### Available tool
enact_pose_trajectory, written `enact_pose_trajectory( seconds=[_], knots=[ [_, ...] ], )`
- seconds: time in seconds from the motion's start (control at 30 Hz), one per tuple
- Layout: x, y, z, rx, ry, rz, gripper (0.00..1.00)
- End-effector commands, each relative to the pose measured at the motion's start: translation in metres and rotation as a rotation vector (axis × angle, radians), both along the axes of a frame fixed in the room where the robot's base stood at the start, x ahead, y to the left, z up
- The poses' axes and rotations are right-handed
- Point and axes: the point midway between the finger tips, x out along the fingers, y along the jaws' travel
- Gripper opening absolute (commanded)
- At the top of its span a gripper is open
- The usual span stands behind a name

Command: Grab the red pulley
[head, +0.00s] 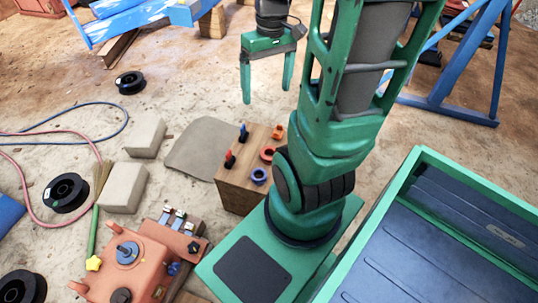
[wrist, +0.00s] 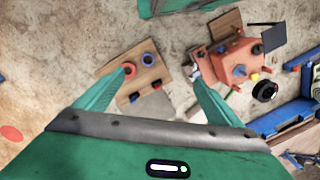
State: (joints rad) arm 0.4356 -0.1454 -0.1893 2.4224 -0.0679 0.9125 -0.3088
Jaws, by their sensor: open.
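The red pulley (head: 267,153) is a small ring on top of a wooden block (head: 228,193), beside a blue ring (head: 259,176). In the wrist view the red pulley (wrist: 130,69) shows right by the tip of the left finger, with the blue ring (wrist: 148,60) just to its right. My gripper (head: 267,96) is open and empty, held in the air beyond the block in the head view. Its two green fingers (wrist: 160,75) are spread wide in the wrist view. The pulley is apart from the fingers as seen in the head view.
Red and blue clamp-like pieces (head: 230,160) and an orange piece (head: 279,131) also stand on the block. An orange machine (head: 145,268) is at the lower left. Pale blocks (head: 123,188) and black spools (head: 66,193) lie on the sandy ground. My green tray (head: 420,165) is at the right.

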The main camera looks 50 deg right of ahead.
Motion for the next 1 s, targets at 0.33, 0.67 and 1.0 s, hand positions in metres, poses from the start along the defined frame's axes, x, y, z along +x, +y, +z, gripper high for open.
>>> enact_pose_trajectory(
  seconds=[0.33,0.67,1.0],
  knots=[
    [0.059,-0.067,-0.076,0.127,-0.069,0.227,0.89],
    [0.085,-0.126,-0.171,0.247,-0.231,0.407,0.89],
    [0.085,-0.172,-0.28,0.318,-0.488,0.531,0.89]
  ],
)
